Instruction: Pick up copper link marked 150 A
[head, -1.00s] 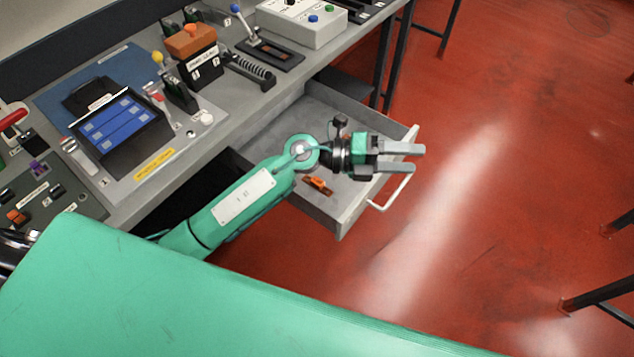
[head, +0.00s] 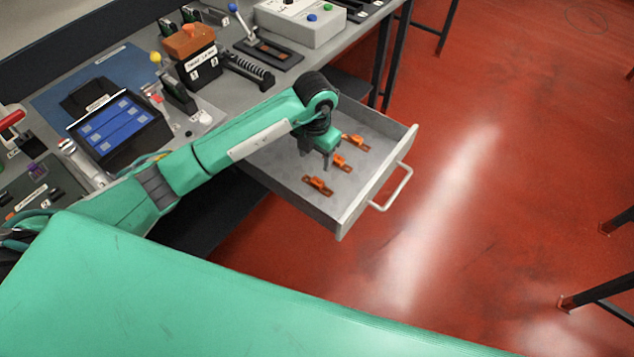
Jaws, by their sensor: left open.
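Three copper links with orange middles lie in the open grey drawer (head: 352,204). The far link (head: 356,143) is nearest the drawer's back right corner, the middle link (head: 342,162) is just right of my gripper, and the near link (head: 318,185) is toward the front. Their markings are too small to read, so I cannot tell which is 150 A. My left gripper (head: 317,160) points down into the drawer, open, with its fingers partly hidden by its own body, close to the middle link. My right gripper is not in view.
The drawer's front has a pale handle (head: 395,187). The bench above holds a blue-screened panel (head: 120,125), an orange-topped black box (head: 190,50), a coil spring piece (head: 250,69) and a grey button box (head: 300,20). The red floor right of the drawer is clear.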

